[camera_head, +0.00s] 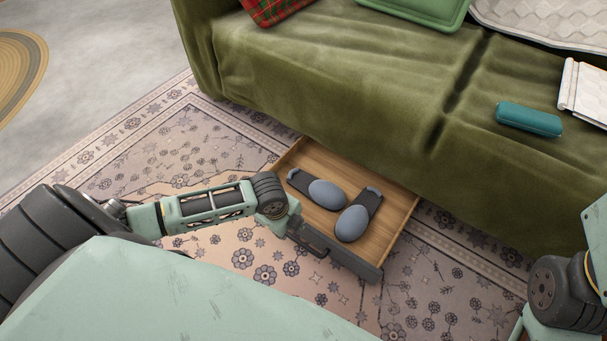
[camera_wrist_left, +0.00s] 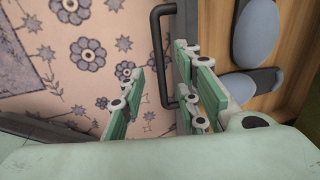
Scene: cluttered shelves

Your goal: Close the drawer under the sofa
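The wooden drawer (camera_head: 391,227) stands open, sticking out from under the green sofa (camera_head: 330,100) over the rug. Its dark front panel (camera_head: 358,265) faces me and carries a dark bar handle (camera_head: 312,246). The handle (camera_wrist_left: 157,62) also shows in the left wrist view. My left gripper (camera_head: 298,225) is at the left part of the drawer front. In the wrist view its green fingers (camera_wrist_left: 158,75) are spread apart, with the handle bar between them; contact cannot be told. My right gripper is not visible; only part of that arm shows at the right edge.
Two dark items with grey-blue oval parts (camera_head: 327,194) lie in the drawer. A patterned rug (camera_head: 200,150) covers the floor.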

